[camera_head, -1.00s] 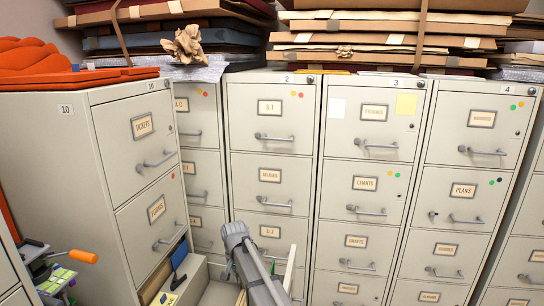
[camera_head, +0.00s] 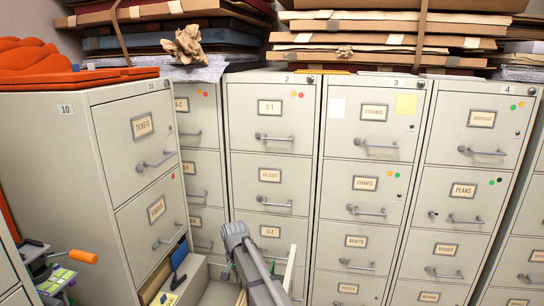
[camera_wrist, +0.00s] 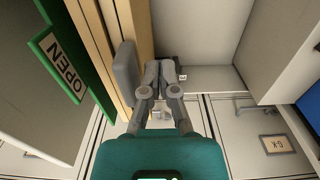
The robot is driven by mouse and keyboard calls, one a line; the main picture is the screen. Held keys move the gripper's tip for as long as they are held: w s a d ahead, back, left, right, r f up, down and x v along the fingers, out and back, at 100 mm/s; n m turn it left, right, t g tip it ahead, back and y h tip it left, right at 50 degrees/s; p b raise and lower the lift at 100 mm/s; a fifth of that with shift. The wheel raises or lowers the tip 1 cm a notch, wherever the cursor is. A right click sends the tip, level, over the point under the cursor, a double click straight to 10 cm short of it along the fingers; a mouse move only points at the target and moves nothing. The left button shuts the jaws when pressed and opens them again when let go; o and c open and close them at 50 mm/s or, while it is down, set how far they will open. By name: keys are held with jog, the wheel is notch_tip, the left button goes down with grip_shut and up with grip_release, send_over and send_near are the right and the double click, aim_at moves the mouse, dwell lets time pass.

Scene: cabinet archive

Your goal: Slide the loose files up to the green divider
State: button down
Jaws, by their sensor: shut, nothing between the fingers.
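In the wrist view, the green divider (camera_wrist: 88,50) stands at the left, with a green tab reading "OPEN". Tan files (camera_wrist: 143,38) stand upright just right of it, packed close; whether they touch it lower down is hidden. My gripper (camera_wrist: 160,68) is shut and empty, with its fingertips just right of the files. A grey rounded block (camera_wrist: 126,66) lies between the fingers and the files; I cannot tell what it is or whether the fingers touch the files. In the head view, my arm reaches down into the open drawer (camera_head: 217,293), and the fingers are hidden.
The drawer floor (camera_wrist: 205,45) right of the fingers is bare. The drawer's side panel (camera_head: 292,268) rises close to the right of my arm in the head view. The tall cabinet (camera_head: 50,130) stands left, with another open drawer (camera_head: 190,283) below it.

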jog(key=shift+s+d, duration=0.25)
jog(key=shift+d, duration=1.05)
jog(key=shift+w+a, duration=0.1)
jog(key=shift+a, duration=0.4)
dwell(0.4)
notch_tip(320, 180, up, 7)
jog(key=p, duration=0.7)
dwell(0.4)
jog(key=shift+f, duration=0.15)
dwell(0.3)
